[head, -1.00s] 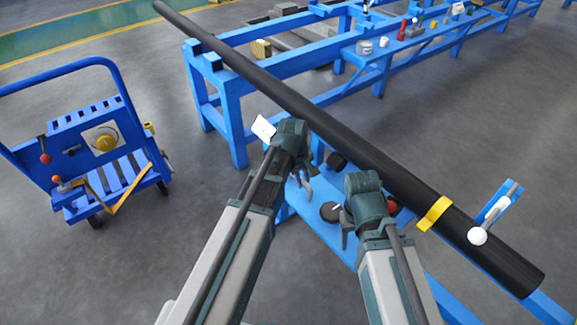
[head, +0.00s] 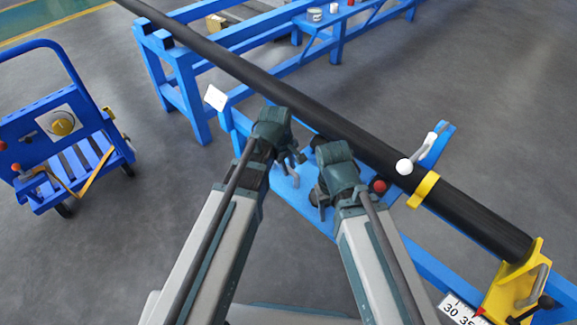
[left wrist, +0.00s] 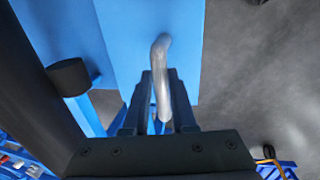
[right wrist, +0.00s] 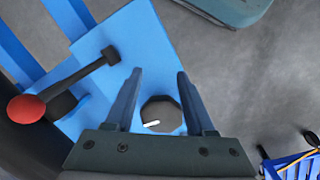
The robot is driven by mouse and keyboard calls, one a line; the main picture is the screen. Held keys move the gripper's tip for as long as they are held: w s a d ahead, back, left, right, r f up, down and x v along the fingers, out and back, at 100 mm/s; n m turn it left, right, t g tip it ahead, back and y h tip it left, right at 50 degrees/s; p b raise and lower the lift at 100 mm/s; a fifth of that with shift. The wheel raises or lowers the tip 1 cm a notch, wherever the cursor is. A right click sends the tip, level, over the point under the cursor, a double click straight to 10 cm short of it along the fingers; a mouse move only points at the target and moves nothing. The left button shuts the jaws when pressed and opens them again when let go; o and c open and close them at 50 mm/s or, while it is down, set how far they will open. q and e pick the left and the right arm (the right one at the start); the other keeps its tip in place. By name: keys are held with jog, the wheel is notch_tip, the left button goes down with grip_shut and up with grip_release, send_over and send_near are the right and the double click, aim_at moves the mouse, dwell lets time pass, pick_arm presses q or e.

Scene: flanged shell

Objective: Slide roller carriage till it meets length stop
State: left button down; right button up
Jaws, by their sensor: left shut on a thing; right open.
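The roller carriage (head: 305,202) is a blue plate under the long dark pipe (head: 330,125). In the left wrist view my left gripper (left wrist: 158,95) is shut on the carriage's grey bent handle (left wrist: 162,75). In the head view my left gripper (head: 290,165) is left of my right gripper (head: 322,195). In the right wrist view my right gripper (right wrist: 160,75) is open, with a dark round knob (right wrist: 162,112) between its fingers. A yellow length stop (head: 512,290) stands at the pipe's right end; I cannot tell if they touch.
A red-ball lever (right wrist: 27,108) is beside the carriage. A number scale (head: 462,310) lies by the stop. A blue trolley (head: 65,140) stands left; floor between is clear.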

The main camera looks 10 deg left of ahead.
pick_arm(q)
jog(key=c, duration=0.7)
grip_release()
jog(key=shift+c, duration=0.2)
jog(key=shift+r, duration=0.2)
pick_arm(e)
jog(key=shift+r, duration=0.15)
pick_arm(q)
notch_tip(320, 180, up, 13)
jog(key=s+a+p, duration=0.1)
jog(key=s+p, duration=0.1)
jog(key=p, duration=1.1)
jog(key=shift+a+r, duration=0.15)
jog(key=shift+a, duration=0.2)
pick_arm(e)
notch_tip(320, 180, up, 13)
jog(key=shift+r, duration=0.2)
pick_arm(q)
jog(key=shift+s, duration=0.1)
pick_arm(e)
jog(key=shift+f, duration=0.15)
